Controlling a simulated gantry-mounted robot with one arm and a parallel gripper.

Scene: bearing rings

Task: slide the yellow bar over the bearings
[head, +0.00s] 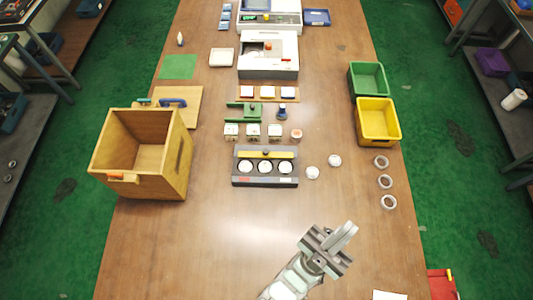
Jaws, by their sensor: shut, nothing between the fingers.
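The yellow bar (254,154) lies along the back of a dark fixture (265,181) in the middle of the table, with a dark knob on it. Three round white bearings (265,167) sit in a row in the fixture, in front of the bar, and look uncovered. My gripper (345,234) is over the front of the table, to the right of and nearer than the fixture, well apart from it. It is shut and empty.
Two loose white round pieces (313,172) lie right of the fixture. Several grey rings (385,181) lie farther right. A wooden box (181,158) stands at left, yellow (378,140) and green bins (369,97) at right. The table's front is mostly clear.

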